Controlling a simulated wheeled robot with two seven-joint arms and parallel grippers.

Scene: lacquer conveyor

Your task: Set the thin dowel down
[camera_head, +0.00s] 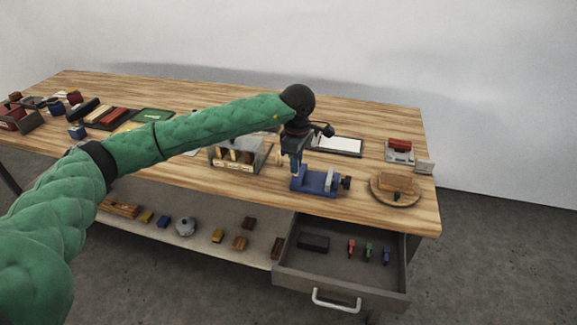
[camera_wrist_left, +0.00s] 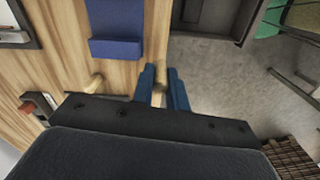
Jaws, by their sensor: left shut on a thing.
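My left gripper (camera_head: 294,163) is over the front part of the bench, just left of the blue vise (camera_head: 318,183). In the left wrist view, its two blue fingers (camera_wrist_left: 164,88) are shut on the thin dowel (camera_wrist_left: 158,95), a pale wooden stick seen end-on between them. Part of the vise's blue body (camera_wrist_left: 115,47) shows above the fingers there. Whether the dowel touches the bench cannot be told. The dowel is too small to make out clearly in the head view. My right gripper is not in view.
The wooden bench (camera_head: 385,205) carries a glass-sided box (camera_head: 262,160) left of the vise and a round board (camera_head: 408,199) to the right. Below the front edge, an open drawer (camera_head: 285,280) holds a dark block and small coloured clamps. A pale wooden peg (camera_wrist_left: 88,88) shows beside the gripper.

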